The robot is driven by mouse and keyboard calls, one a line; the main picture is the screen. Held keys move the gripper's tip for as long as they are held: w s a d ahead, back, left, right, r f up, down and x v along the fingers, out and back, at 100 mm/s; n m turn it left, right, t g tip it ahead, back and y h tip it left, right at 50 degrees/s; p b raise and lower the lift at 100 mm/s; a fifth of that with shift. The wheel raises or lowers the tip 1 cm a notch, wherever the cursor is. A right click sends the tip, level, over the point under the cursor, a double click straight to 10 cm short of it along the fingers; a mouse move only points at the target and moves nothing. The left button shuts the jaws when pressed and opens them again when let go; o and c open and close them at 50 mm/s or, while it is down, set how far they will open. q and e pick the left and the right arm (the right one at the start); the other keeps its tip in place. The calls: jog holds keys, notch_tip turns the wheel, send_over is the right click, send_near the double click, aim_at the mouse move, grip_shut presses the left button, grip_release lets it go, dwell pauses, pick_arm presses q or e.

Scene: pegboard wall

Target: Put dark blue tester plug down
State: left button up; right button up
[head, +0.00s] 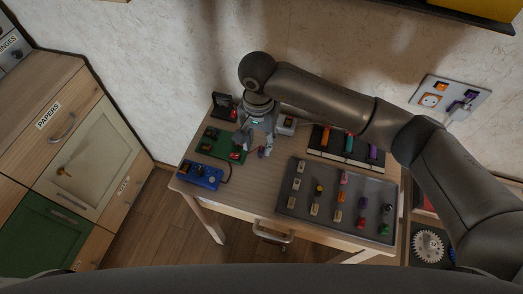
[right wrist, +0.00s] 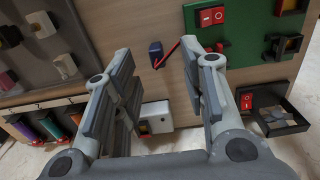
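The dark blue tester plug (right wrist: 155,48) rests on the wooden table, with a red lead running from it. It also shows small in the head view (head: 261,152), just below my right gripper. My right gripper (head: 256,143) is over the table, pointing down. In the right wrist view its fingers (right wrist: 160,65) are wide apart with nothing between them, and the plug is beyond the tips, apart from both. A blue box with controls (head: 200,176) sits at the table's front left corner. My left gripper is not in view.
A green board with a red switch (head: 222,148) lies left of the plug. A grey tray (head: 300,208) of small coloured parts fills the table's right side. Behind are a black tray (head: 222,101), a small white box (right wrist: 158,113) and a rack of coloured items (head: 330,151).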

aim_at(260, 151)
jog(key=shift+d+f, duration=0.1)
jog(key=shift+f, duration=0.15)
notch_tip(260, 151, down, 4)
jog(key=shift+s+p, duration=0.15)
jog(key=shift+p, duration=0.85)
jog(key=shift+f, duration=0.45)
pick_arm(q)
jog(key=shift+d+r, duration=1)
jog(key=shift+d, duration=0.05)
pick_arm(e)
grip_shut()
jog(key=shift+r, duration=0.1)
